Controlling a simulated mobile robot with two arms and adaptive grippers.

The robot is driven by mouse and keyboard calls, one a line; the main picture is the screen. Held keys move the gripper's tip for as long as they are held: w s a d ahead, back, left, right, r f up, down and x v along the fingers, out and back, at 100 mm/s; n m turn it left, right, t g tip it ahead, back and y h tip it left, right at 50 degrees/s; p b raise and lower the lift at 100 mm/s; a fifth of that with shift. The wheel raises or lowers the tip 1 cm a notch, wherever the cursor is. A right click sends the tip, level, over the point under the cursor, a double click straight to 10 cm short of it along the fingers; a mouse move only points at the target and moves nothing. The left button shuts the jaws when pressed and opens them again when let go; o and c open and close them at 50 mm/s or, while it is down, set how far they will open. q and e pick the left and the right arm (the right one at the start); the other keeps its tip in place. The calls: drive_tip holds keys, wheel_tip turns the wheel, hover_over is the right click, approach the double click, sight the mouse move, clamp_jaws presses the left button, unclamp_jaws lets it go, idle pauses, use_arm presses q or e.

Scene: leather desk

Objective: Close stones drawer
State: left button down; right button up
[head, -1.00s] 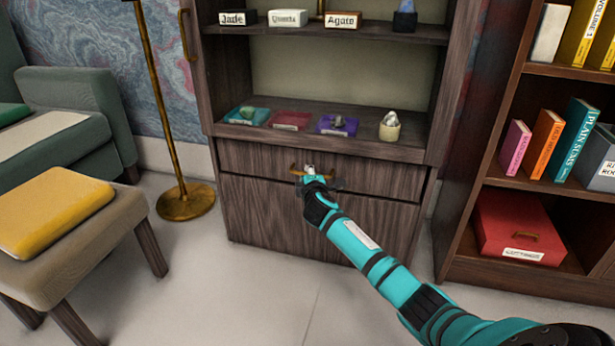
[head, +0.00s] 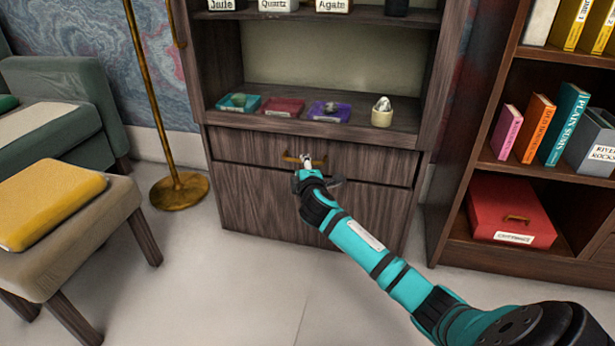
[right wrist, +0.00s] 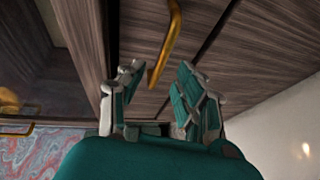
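The drawer (head: 240,149) is the wide wooden front below the open shelves of the cabinet, with a brass bar handle (head: 318,162). It looks nearly flush with the cabinet; I cannot tell how far out it stands. My right gripper (head: 307,163) is at the handle and hides part of it. In the right wrist view the two fingers (right wrist: 158,88) are apart, with the lower end of the brass handle (right wrist: 168,45) between or just beyond the tips. I cannot tell if they touch it. A dark gap runs along the drawer's edge. My left gripper is not in view.
A bookcase (head: 440,210) with a red box (head: 500,207) is right. A brass lamp stand (head: 180,190) and an ottoman (head: 85,230) are left. Floor in front is clear.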

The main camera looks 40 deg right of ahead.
drive_tip(key=v, duration=0.6)
drive_tip(key=shift+s, duration=0.25)
drive_tip(key=shift+a+r, duration=0.1)
